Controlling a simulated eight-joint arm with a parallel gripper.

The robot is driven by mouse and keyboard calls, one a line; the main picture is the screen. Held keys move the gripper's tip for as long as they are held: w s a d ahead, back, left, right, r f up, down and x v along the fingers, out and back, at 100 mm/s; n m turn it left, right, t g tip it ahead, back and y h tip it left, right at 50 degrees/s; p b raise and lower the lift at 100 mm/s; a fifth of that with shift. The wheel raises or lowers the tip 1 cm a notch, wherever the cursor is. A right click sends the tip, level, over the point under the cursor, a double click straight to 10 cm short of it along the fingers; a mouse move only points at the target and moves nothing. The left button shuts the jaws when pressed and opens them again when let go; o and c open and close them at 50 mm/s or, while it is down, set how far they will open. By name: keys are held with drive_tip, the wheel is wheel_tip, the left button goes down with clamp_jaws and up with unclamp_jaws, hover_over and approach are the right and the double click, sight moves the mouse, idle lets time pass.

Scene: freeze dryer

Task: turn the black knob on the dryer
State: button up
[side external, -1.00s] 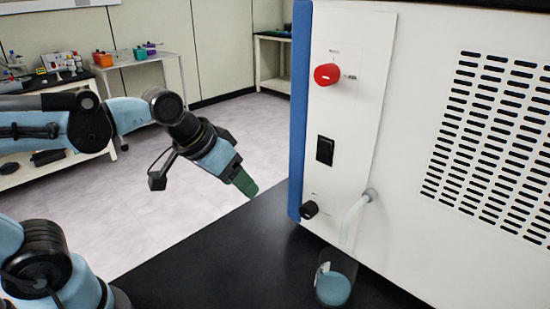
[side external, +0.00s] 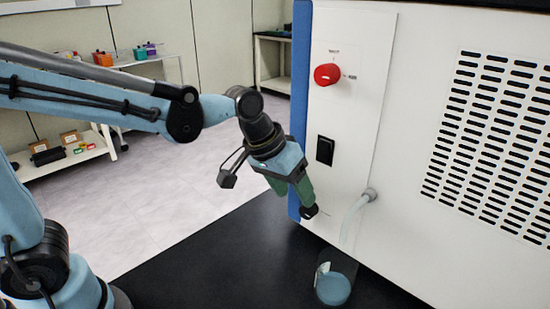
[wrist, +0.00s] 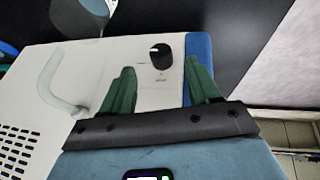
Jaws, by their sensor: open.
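The black knob (side external: 309,211) is low on the dryer's white panel, next to the blue edge, and is partly hidden by my gripper in the side external view. In the wrist view the round knob (wrist: 161,56) shows whole, with a light line on it. My gripper (side external: 305,202) is tilted down towards the panel. Its green fingers are open in the wrist view (wrist: 160,72). The knob appears between the two fingers and a little beyond their tips. I cannot tell whether either finger touches it.
A clear hose (side external: 356,215) runs from the panel to a beaker (side external: 333,283) of blue liquid on the black bench (side external: 220,270). Above the knob are a black switch (side external: 325,150) and a red knob (side external: 327,75). The bench left of the beaker is clear.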

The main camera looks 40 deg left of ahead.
sight(304, 211)
drive_tip(key=shift+x, duration=2.9)
drive_tip(key=c, duration=1)
drive_tip(key=shift+c, duration=0.2)
